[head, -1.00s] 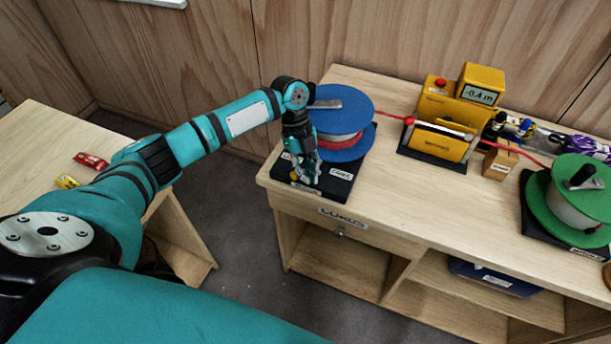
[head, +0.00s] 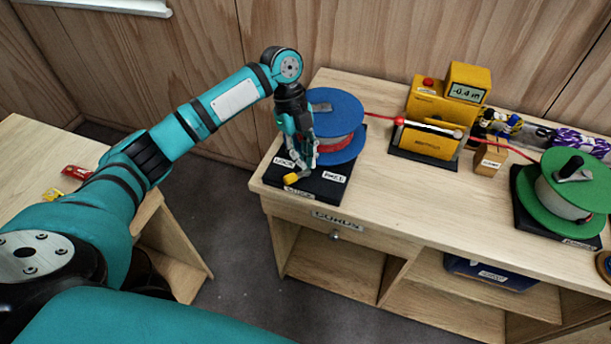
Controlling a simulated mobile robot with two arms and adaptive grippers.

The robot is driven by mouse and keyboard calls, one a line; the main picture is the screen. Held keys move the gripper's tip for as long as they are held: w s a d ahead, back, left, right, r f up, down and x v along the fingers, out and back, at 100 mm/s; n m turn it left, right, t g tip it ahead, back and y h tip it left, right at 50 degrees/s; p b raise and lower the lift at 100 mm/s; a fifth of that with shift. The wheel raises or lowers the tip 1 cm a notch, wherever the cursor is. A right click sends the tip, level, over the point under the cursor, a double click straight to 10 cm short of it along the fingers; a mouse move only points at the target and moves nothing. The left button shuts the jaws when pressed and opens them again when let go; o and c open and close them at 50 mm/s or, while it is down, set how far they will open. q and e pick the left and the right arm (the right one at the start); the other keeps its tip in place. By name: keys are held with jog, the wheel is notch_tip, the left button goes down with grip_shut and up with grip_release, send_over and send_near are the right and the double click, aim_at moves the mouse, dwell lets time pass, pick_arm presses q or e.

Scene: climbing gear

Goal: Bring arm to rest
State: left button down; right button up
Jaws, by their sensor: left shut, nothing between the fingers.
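My left arm (head: 160,150) reaches in from the left, over the gap between two tables. My left gripper (head: 301,168) points down, shut and empty, in front of the blue spool (head: 338,108). It is just above the black base (head: 318,188) of that spool. A small yellow knob (head: 291,179) shows on the base beside the fingertips, near labels; I cannot tell whether the fingers touch it. My right gripper does not show.
A yellow meter (head: 434,110) reading -0.4 m stands mid-table, with red cord running through it from the blue spool to a green spool (head: 570,190). The left table (head: 40,150) holds red and yellow items.

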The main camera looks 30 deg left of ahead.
pick_arm(q)
jog(key=shift+s+a+r, duration=0.1)
jog(key=shift+a+r, duration=0.15)
jog(key=shift+r, duration=0.45)
